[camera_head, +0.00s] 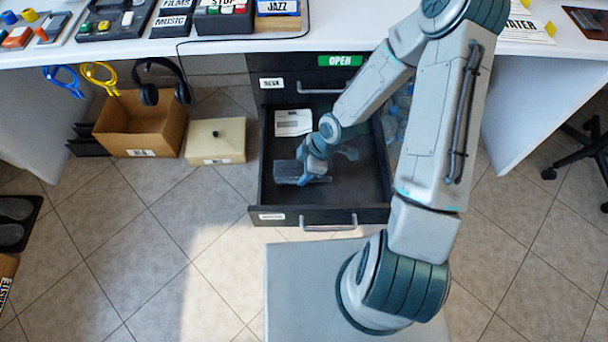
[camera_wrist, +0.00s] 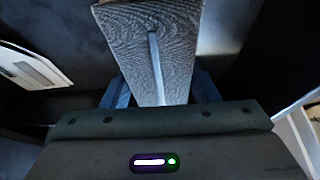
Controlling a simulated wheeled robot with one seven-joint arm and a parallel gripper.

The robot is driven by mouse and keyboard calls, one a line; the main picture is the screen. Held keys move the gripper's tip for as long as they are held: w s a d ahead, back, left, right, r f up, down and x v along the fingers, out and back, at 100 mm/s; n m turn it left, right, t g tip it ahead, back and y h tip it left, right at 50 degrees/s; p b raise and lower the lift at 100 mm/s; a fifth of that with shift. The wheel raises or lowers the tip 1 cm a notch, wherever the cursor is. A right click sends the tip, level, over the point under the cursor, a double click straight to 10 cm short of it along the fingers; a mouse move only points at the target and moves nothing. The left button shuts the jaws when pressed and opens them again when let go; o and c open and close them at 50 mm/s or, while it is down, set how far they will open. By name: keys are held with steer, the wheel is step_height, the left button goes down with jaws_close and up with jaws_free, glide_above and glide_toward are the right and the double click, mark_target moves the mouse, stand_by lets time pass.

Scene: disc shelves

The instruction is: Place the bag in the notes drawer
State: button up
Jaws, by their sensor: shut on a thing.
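The open lower drawer (camera_head: 350,203) is dark and pulled out from the cabinet under the desk; the writing on its front label is too small to read. My gripper (camera_head: 308,172) reaches down into this drawer. It is shut on a dark grey bag (camera_head: 288,172), which lies low inside the drawer's left half; I cannot tell whether it touches the floor. In the wrist view the bag (camera_wrist: 150,45) is a grey textured block with a light strip, between the blue fingers. A white paper (camera_head: 293,122) lies at the back left of the drawer and also shows in the wrist view (camera_wrist: 32,65).
A closed upper drawer (camera_head: 315,85) sits above, under a green OPEN sign (camera_head: 340,60). Left on the floor are a cardboard box (camera_head: 142,118) and a cream box (camera_head: 215,141). Headphones (camera_head: 160,82) hang from the desk edge.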

steer(key=shift+f+b, duration=0.6)
steer(key=shift+f, duration=1.15)
steer(key=shift+f, duration=0.2)
steer(key=o, duration=1.2)
steer(key=shift+r, duration=0.1)
steer(key=shift+r, duration=0.1)
